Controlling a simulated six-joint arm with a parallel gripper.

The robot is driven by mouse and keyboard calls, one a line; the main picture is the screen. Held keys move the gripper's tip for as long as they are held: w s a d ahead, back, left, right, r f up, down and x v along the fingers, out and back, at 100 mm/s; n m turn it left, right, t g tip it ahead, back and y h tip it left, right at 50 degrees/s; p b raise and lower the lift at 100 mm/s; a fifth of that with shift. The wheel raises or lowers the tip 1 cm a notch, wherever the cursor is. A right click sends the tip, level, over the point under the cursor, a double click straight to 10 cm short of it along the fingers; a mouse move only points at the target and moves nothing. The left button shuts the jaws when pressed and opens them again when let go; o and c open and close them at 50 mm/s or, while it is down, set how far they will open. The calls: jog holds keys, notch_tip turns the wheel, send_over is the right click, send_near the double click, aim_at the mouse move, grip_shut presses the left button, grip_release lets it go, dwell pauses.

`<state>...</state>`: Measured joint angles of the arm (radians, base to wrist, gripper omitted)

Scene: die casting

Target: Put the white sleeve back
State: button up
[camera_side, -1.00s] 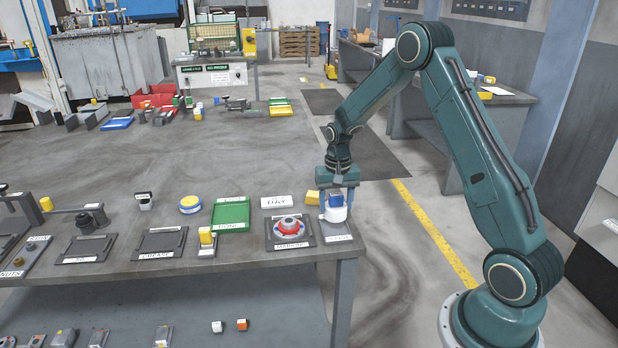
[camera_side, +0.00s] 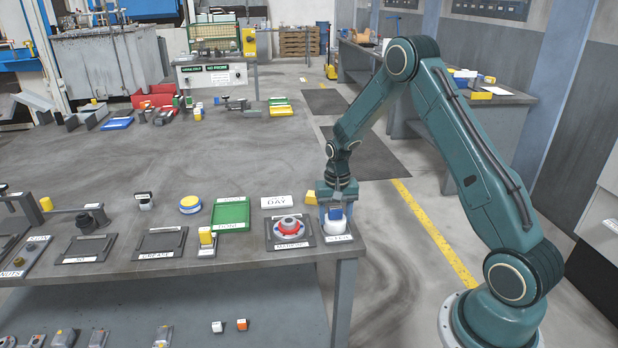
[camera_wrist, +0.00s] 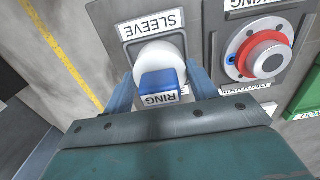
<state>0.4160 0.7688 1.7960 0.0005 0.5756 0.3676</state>
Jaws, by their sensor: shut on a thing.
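The white sleeve (camera_side: 336,228) is a short rounded piece with a blue block (camera_side: 335,213) on its upper side. In the wrist view the white sleeve (camera_wrist: 160,50) lies over the grey plate (camera_wrist: 126,36) labelled SLEEVE, and the blue block (camera_wrist: 160,84) bears a RING label. My gripper (camera_side: 337,214) points down at the bench's right corner. Its fingers stand on both sides of the block and sleeve, shut on the sleeve piece. The sleeve is at or just above the plate; its underside contact is hidden.
Left of the plate, a red and grey round part (camera_side: 290,227) sits on a dark labelled mat. A yellow block (camera_side: 311,197) is close behind my gripper. A green tray (camera_side: 231,214) and white DAY sign (camera_side: 277,202) lie farther left. The bench's right edge is close.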

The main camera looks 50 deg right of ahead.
aim_at(336, 208)
jog(key=o, duration=1.2)
jog(key=shift+c, duration=0.2)
notch_tip(336, 208, up, 12)
jog(key=shift+r, duration=0.1)
